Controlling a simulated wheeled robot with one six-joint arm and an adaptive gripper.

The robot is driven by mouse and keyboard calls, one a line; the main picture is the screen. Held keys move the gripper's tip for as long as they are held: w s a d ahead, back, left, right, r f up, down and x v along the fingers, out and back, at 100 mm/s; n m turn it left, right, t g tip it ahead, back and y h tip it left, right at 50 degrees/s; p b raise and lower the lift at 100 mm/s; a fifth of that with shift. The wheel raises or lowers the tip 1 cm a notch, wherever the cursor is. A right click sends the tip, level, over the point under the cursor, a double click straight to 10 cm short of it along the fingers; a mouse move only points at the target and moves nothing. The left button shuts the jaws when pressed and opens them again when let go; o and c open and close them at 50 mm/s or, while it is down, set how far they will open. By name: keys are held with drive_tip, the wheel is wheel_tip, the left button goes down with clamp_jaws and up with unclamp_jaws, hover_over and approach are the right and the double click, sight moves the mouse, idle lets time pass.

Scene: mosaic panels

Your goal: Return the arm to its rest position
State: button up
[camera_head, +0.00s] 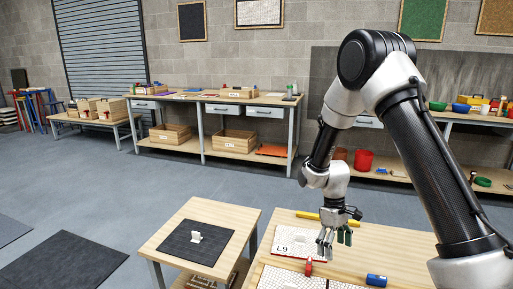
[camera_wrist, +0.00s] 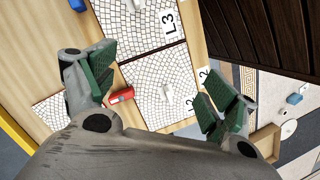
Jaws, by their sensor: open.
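My arm (camera_head: 420,130) rises at the right of the head view and bends down over a wooden table.
A yellow bar (camera_head: 312,216) and a blue cylinder (camera_head: 376,280) lie on the table. A smaller table (camera_head: 225,215) with a dark mat (camera_head: 180,245) and white piece (camera_head: 196,236) stands left. Shelved benches (camera_head: 255,100) line the back wall. Open floor lies between.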

drive_tip(key=s+d+r+m+t, duration=0.2)
drive_tip(key=s+r, duration=0.5)
drive_tip(key=r, duration=0.4)
drive_tip(key=s+d+r+m+t, duration=0.3)
drive_tip(key=s+d+r, duration=0.2)
drive_tip(key=s+r, duration=0.3)
drive_tip(key=s+d+r+m+t, duration=0.2)
drive_tip(key=s+r, duration=0.5)
drive_tip(key=r, duration=0.7)
drive_tip(key=shift+s+d+m+y, duration=0.2)
drive_tip(key=shift+d+m+y, duration=0.15)
drive_tip(key=shift+d, duration=0.55)
